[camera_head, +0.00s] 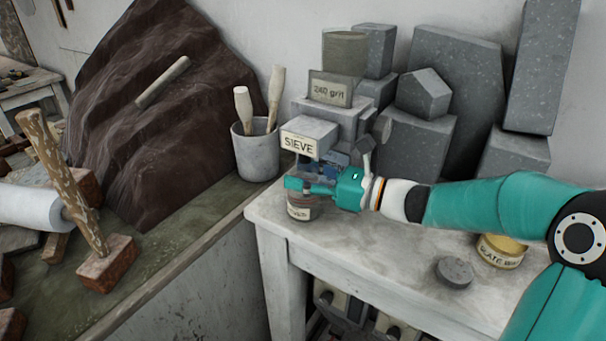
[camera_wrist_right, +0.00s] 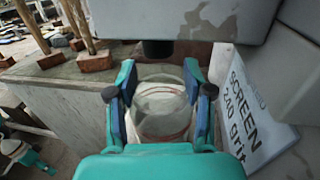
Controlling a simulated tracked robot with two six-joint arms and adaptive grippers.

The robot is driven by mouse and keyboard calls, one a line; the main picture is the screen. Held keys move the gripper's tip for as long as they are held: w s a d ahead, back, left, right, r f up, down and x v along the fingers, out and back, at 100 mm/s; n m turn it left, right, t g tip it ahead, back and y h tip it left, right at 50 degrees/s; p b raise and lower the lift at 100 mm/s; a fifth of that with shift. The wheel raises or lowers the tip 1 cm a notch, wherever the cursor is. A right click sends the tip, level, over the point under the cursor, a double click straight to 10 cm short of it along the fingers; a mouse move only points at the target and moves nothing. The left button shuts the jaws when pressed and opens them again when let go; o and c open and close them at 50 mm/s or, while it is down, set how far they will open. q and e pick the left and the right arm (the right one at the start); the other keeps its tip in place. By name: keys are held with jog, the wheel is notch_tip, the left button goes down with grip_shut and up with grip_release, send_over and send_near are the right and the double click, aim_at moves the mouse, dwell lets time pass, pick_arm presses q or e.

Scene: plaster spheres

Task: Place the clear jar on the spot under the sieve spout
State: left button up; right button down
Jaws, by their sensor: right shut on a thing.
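The clear jar (camera_head: 303,211) has a pale label and is at the left end of the white table, below the sieve. My right gripper (camera_head: 308,187) is shut on it. In the right wrist view the clear jar (camera_wrist_right: 160,112) is upright between the two fingers of my right gripper (camera_wrist_right: 160,95). The sieve (camera_head: 308,137) is a grey machine with a SIEVE sign. Its dark spout (camera_wrist_right: 158,50) shows just beyond and above the jar's mouth. The spot under the spout is hidden. I cannot tell whether the jar touches the table. My left gripper is not in view.
The white table (camera_head: 365,245) holds a grey disc (camera_head: 454,272) and a labelled yellowish jar (camera_head: 500,251) near my right arm. Grey stone blocks (camera_head: 423,93) stand behind. A grey cup (camera_head: 255,150) with tools is left of the sieve. A card (camera_wrist_right: 250,110) is close to the right finger.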

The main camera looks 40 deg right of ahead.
jog(key=c, duration=0.9)
grip_release()
jog(key=shift+f, duration=0.1)
jog(key=o, duration=0.4)
jog(key=shift+o, duration=0.2)
jog(key=shift+s+d, duration=0.2)
jog(key=b+v, duration=0.1)
jog(key=v, duration=1)
jog(key=shift+s, duration=0.3)
